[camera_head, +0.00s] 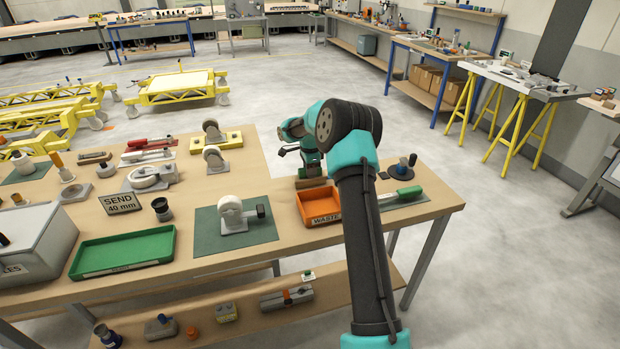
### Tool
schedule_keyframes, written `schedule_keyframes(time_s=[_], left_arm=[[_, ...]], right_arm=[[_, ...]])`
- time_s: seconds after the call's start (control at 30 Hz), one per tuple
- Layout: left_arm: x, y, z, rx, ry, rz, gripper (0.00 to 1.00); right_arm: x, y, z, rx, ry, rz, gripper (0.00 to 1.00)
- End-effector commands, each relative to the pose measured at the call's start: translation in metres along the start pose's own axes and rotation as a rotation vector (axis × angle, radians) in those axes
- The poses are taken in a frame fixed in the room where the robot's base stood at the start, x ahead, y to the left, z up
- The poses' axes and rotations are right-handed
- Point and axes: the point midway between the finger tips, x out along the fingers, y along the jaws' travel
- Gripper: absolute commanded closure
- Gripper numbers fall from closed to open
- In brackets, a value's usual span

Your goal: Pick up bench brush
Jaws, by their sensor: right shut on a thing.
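My right gripper (309,173) is at the far edge of the workbench, just behind the orange waste tray, with its wrist pointing down. It is shut on a brown, wood-coloured piece (311,183), which I take to be the bench brush. It is small in view and partly covered by the gripper and tray, so its bristles cannot be made out. I cannot tell whether it touches the bench top. My left gripper is not in view.
The orange waste tray (318,205) stands close in front of the gripper. A green-handled tool (405,194) lies on a grey mat to the right. A green mat (205,235) with a white-wheeled caster, a green tray (122,251) and a "SEND 40 mm" sign (121,203) are to the left.

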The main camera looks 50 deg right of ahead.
Motion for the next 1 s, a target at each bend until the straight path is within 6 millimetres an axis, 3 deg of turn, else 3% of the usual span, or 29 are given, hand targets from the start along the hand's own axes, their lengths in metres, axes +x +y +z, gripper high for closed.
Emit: schedule_keyframes(time_s=[0.37,0.8,1.0], left_arm=[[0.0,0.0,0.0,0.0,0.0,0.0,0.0],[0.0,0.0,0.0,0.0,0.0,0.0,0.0],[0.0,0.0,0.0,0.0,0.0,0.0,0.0]], right_arm=[[-0.013,-0.001,0.0,0.0,0.0,-0.003,1.0],[-0.086,-0.001,0.0,0.0,0.0,-0.004,1.0],[-0.1,0.0,0.0,0.0,0.0,-0.001,1.0]])
